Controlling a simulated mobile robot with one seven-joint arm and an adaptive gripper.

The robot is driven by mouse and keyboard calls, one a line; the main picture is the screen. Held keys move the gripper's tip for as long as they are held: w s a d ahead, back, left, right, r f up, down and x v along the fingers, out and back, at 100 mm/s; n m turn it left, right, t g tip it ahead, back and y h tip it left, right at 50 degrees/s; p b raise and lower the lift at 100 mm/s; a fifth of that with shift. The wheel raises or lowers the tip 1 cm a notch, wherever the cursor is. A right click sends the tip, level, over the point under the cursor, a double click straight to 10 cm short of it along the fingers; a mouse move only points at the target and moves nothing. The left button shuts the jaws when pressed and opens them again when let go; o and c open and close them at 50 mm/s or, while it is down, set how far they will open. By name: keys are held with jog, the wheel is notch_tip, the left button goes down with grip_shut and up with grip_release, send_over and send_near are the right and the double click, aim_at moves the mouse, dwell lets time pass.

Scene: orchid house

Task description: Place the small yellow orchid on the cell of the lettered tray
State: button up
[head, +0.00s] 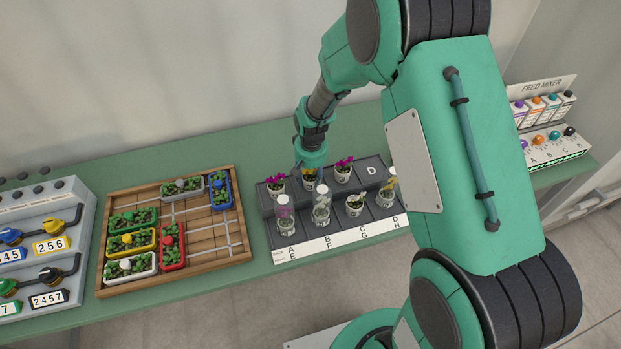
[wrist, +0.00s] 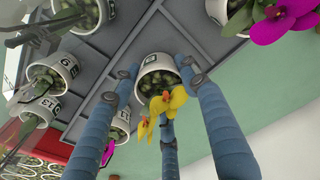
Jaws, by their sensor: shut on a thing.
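The lettered tray (head: 331,239) is dark grey, with two stepped rows of cells and a white front strip lettered A to H. My gripper (head: 309,172) is over its back row, second place from the left. In the wrist view its blue fingers (wrist: 160,85) are closed around a white pot with a yellow orchid (wrist: 168,102). The held orchid's pot also shows below my gripper in the head view (head: 310,185); I cannot tell whether it touches the tray.
Magenta orchids stand either side of my gripper, at left (head: 277,184) and right (head: 343,172). Several pots fill the front row, some under clear covers (head: 321,208). A wooden sliding tray (head: 205,262) lies left; a feed mixer (head: 545,120) stands right.

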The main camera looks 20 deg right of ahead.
jog(key=shift+f, duration=0.1)
jog(key=o, duration=1.3)
jog(key=r, duration=0.4)
jog(key=r+p, duration=0.1)
jog(key=r, duration=0.3)
jog(key=s+r+p, duration=0.1)
jog(key=r, duration=0.3)
jog(key=shift+a+r, duration=0.1)
jog(key=shift+r, duration=0.1)
